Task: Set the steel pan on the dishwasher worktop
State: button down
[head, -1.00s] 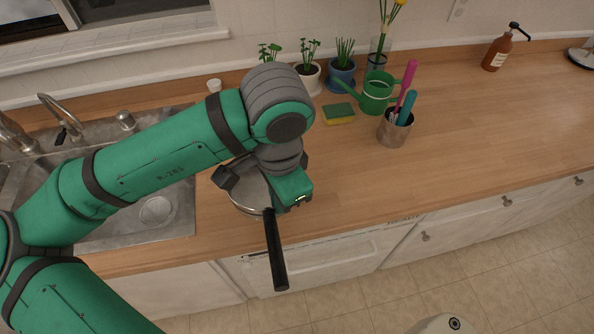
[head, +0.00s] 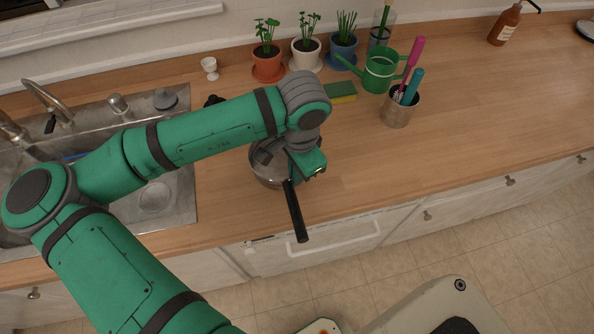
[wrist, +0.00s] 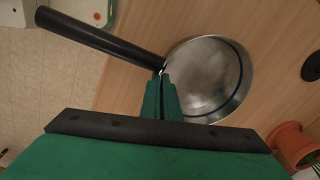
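The steel pan (head: 268,177), a round pan with a long black handle (head: 296,212), is at the worktop's front part, right of the sink. Its handle points out over the front edge. My gripper (head: 290,178) is at the pan's rim by the handle root. In the wrist view the fingers (wrist: 161,84) are close together on the near rim of the pan (wrist: 212,78), beside the handle. The inside of the pan looks empty. I cannot tell whether its base touches the wood. The white dishwasher front (head: 325,246) lies below the worktop (head: 365,175), just right of the pan.
The sink (head: 160,200) is at left. Potted plants (head: 306,52), a green watering can (head: 380,70), a sponge (head: 341,92) and a steel cup of brushes (head: 399,108) stand behind. A soap bottle (head: 504,26) is far right. The worktop right of the cup is clear.

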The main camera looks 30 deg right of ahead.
jog(key=shift+s+d+f, duration=0.1)
jog(key=shift+s+f, duration=0.1)
jog(key=shift+s, duration=0.05)
jog(key=shift+f, duration=0.1)
jog(key=c, duration=2)
grip_release()
jog(key=r, duration=1.2)
jog(key=shift+s+r, duration=0.1)
jog(key=shift+s, duration=0.25)
